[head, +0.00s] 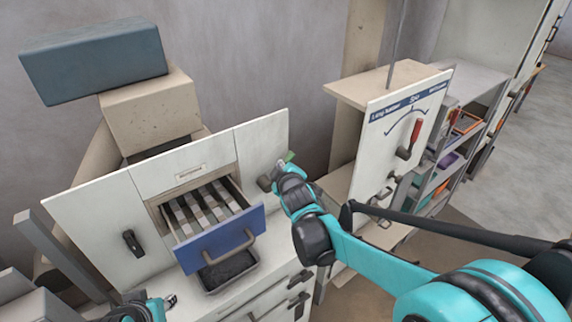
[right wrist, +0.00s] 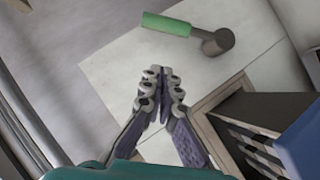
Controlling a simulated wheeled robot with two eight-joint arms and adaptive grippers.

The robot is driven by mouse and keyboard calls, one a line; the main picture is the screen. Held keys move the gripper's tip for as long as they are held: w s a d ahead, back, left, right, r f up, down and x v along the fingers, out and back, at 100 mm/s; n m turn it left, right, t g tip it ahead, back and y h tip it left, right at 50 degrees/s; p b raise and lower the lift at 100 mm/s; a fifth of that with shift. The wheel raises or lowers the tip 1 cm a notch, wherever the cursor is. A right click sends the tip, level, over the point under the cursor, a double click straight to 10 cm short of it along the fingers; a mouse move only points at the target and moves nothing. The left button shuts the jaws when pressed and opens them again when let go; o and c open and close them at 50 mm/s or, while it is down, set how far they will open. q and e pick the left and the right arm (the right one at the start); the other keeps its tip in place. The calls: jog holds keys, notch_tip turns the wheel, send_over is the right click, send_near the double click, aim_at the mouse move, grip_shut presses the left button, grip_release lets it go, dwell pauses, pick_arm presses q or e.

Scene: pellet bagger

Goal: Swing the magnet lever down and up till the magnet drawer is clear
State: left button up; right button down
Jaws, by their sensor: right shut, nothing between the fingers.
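The magnet drawer (head: 222,238) is pulled out of the white cabinet, with a blue front and grey bars inside; dark bits show between the bars. The magnet lever (right wrist: 166,25), with a green handle on a dark hub, is on the panel right of the drawer. In the head view its green handle (head: 289,156) is mostly hidden behind my right gripper (head: 283,166). In the right wrist view my right gripper (right wrist: 163,76) is shut and empty, its tips a little short of the handle and apart from it. My left gripper (head: 168,302) shows only partly at the bottom edge.
A dark-filled tray (head: 228,270) sits under the drawer. A black handle (head: 132,243) is on the left panel. To the right stands a panel with a red-handled lever (head: 410,138) and a scale, beside shelves. Open floor lies at far right.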

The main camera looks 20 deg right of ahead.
jog(key=w+d+f, duration=0.3)
jog(key=w+f, duration=0.2)
jog(key=w, duration=0.2)
dwell(0.3)
